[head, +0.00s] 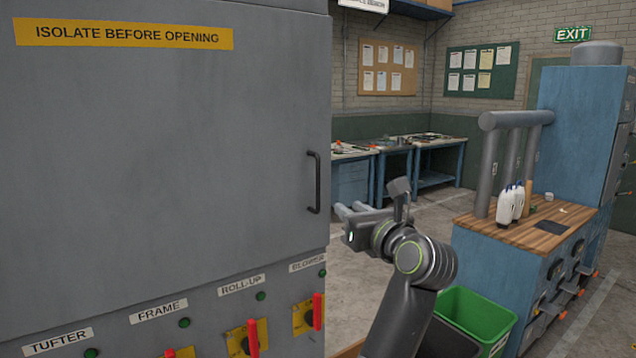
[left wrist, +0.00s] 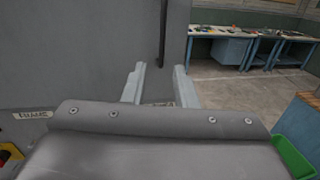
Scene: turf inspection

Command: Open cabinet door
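The grey cabinet door (head: 165,160) fills the left of the head view and is closed. Its black upright bar handle (head: 317,183) is near the door's right edge. In the left wrist view the handle (left wrist: 163,35) runs down from the top edge, ahead of the gap between my fingers. My left gripper (head: 352,212) is to the right of the handle and a little lower, apart from it. In the left wrist view its two pale fingers (left wrist: 159,85) are spread with nothing between them. My right gripper is not in view.
Red-handled switches (head: 318,311) line the panel below the door. A green bin (head: 478,318) and a blue wooden-topped bench (head: 528,228) with white bottles stand at the right. Blue workbenches (head: 437,150) are at the back. Floor beyond my gripper is clear.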

